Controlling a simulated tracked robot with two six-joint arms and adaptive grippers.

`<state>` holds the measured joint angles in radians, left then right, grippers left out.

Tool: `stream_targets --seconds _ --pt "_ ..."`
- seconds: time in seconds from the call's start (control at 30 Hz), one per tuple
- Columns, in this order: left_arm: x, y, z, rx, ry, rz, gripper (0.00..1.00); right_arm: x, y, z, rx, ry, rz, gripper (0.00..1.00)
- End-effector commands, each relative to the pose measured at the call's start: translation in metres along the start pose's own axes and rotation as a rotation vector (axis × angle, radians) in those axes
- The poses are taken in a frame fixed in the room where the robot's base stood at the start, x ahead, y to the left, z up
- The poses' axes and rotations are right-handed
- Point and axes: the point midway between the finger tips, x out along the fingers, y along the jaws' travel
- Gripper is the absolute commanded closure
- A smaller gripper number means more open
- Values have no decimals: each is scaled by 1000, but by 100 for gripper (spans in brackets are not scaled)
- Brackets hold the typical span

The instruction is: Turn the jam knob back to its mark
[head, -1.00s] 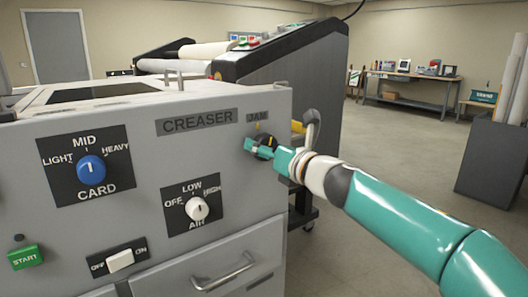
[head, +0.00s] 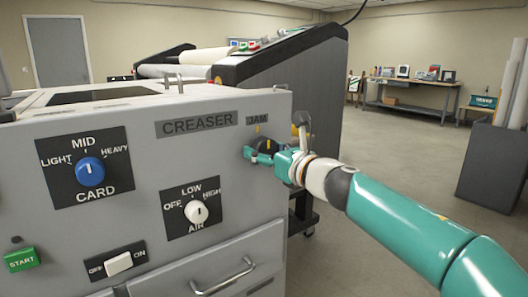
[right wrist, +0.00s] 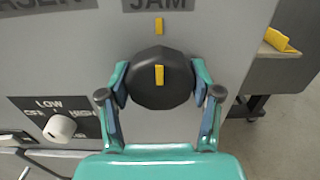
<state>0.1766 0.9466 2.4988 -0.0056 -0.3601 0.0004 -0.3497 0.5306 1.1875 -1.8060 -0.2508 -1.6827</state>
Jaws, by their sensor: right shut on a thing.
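The jam knob (right wrist: 142,82) is black and round with a yellow pointer line (right wrist: 159,75) on its face. On the grey panel above it is a yellow mark (right wrist: 159,25), under the JAM label. The pointer stands upright and in line with this mark in the right wrist view. My right gripper (right wrist: 160,85) is shut on the knob, one finger on each side. In the head view the knob (head: 266,144) is partly hidden behind my right gripper (head: 262,157). My left gripper is in neither view.
The creaser front also carries a blue CARD knob (head: 90,171), a white AIR knob (head: 196,212), an on/off switch (head: 118,263), a green START button (head: 22,260) and a drawer handle (head: 222,276). Open floor (head: 400,170) lies to the right, with a workbench (head: 412,84) behind.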

Motion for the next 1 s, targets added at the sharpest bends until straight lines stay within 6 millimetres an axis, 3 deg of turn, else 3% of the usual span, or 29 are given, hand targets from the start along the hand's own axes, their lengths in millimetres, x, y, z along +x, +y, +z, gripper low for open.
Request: stream_targets --seconds 0.03,0.07,0.2,0.67,0.87,1.0 --pt "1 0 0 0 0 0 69 2 1 -8 1 13 4 71" --pt "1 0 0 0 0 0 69 2 1 -8 1 13 4 33" --pt "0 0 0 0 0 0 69 1 1 -6 1 9 3 10" --pt "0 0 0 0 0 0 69 -6 0 -1 1 3 1 10" --pt "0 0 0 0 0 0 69 -29 0 -1 2 3 1 10" --pt "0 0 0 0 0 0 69 -55 0 -1 4 3 0 10"
